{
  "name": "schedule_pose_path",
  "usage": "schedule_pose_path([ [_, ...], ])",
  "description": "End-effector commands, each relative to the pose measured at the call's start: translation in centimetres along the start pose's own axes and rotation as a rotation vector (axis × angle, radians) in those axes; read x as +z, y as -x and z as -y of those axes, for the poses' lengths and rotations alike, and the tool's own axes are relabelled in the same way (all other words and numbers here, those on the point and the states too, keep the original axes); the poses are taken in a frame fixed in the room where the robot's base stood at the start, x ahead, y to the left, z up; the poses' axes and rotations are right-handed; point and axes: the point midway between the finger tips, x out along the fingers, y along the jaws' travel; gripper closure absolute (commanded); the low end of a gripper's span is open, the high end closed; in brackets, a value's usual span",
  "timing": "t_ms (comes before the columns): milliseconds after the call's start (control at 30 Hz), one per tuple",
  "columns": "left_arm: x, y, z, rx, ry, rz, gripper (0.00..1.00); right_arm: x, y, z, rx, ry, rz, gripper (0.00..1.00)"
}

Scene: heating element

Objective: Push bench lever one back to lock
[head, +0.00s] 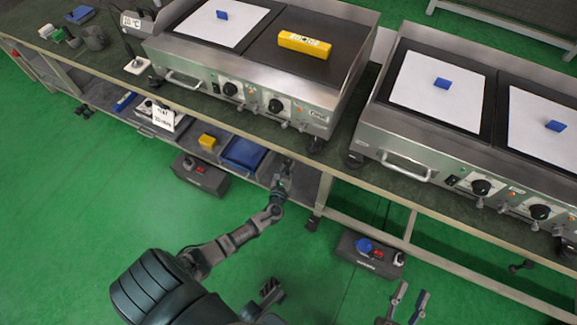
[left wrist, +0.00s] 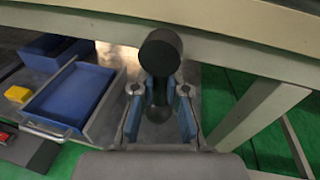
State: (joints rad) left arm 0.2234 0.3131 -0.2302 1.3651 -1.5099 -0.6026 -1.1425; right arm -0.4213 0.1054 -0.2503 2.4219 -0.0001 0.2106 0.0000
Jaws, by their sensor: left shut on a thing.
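In the left wrist view, a black bench lever (left wrist: 160,55) with a round knob stands under the pale bench edge. My left gripper (left wrist: 160,108) has its blue-padded fingers on either side of the lever's stem and is shut on it. In the head view, my left gripper (head: 283,182) reaches just below the front of the bench (head: 345,172), by the blue drawer. The lever is small and mostly hidden there. My right gripper (head: 404,303) is low in the head view, with its two fingers apart and nothing between them.
Two griddles (head: 290,85) (head: 410,140) stand on the bench. A blue drawer (head: 243,152) and a yellow block (head: 207,141) are left of my left gripper. A grey box (head: 200,178) and another control box (head: 368,256) sit below the bench. The green floor in front is mostly clear.

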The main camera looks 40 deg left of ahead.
Motion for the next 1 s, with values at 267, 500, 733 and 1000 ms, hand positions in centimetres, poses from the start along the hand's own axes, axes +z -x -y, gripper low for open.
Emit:
schedule_pose_path([
  [267,-0.5,0.3,0.0,-0.002,0.000,-0.009,0.61,0.0,0.0,0.0,0.000,0.000,-0.001,0.60],
  [500,-0.3,0.8,0.0,-0.002,0.001,-0.006,0.61,-0.4,-0.2,0.0,-0.002,0.003,-0.014,0.60],
  [733,-0.4,5.1,0.0,-0.003,0.003,-0.009,0.61,-0.3,-0.1,0.0,-0.002,0.003,-0.011,0.60],
  [1000,-0.6,10.5,-0.1,-0.001,0.002,-0.012,0.61,-0.3,-0.1,0.0,-0.001,0.002,-0.009,0.60],
])
